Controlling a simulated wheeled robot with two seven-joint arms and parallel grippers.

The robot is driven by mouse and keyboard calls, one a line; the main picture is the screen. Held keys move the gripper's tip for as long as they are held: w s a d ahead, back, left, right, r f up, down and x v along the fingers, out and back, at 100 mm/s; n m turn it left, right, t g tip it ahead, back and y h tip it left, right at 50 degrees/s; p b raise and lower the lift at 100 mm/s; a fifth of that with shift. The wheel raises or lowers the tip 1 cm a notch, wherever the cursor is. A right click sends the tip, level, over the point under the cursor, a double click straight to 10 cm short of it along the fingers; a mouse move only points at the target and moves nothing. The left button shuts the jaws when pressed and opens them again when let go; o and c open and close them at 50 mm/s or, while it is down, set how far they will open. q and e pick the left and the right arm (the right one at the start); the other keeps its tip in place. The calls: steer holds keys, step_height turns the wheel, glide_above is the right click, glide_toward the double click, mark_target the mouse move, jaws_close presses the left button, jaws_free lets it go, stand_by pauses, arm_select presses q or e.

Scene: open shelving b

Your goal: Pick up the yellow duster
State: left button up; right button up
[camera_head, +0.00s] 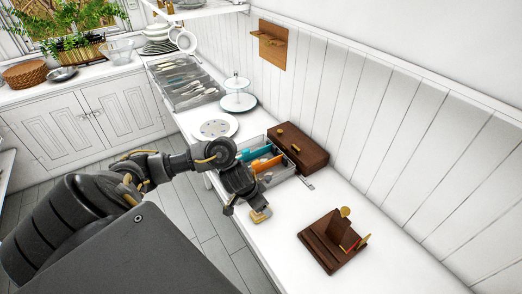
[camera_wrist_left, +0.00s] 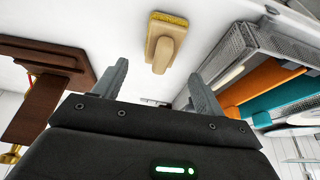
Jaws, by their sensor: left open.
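The yellow duster (camera_head: 261,215) lies on the white counter, just beyond my left gripper in the head view. In the left wrist view the duster (camera_wrist_left: 165,40) has a tan handle and a yellow strip along one edge. It sits ahead of the fingers, roughly in line with the gap between them. My left gripper (camera_head: 245,205) is open and empty, with its two fingers (camera_wrist_left: 157,85) spread apart and not touching the duster. My right gripper is not in view.
A wire basket (camera_head: 292,168) with orange and teal items stands close behind the gripper. A dark wooden box (camera_head: 298,148) is beside it. A dark wooden stand (camera_head: 332,242) is to the right. Plates and a cutlery tray (camera_head: 185,82) are farther back. The counter's front right is clear.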

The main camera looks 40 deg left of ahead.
arm_select(q)
steer(key=b+x, duration=0.1)
steer(key=x, duration=0.3)
steer(key=shift+s+f, duration=0.1)
steer(key=shift+f, duration=0.15)
steer(key=shift+w+f+b, duration=0.25)
steer(key=shift+f+b, duration=0.05)
steer(key=shift+f, duration=0.05)
steer(key=c, duration=1.2)
steer(key=shift+r, duration=0.1)
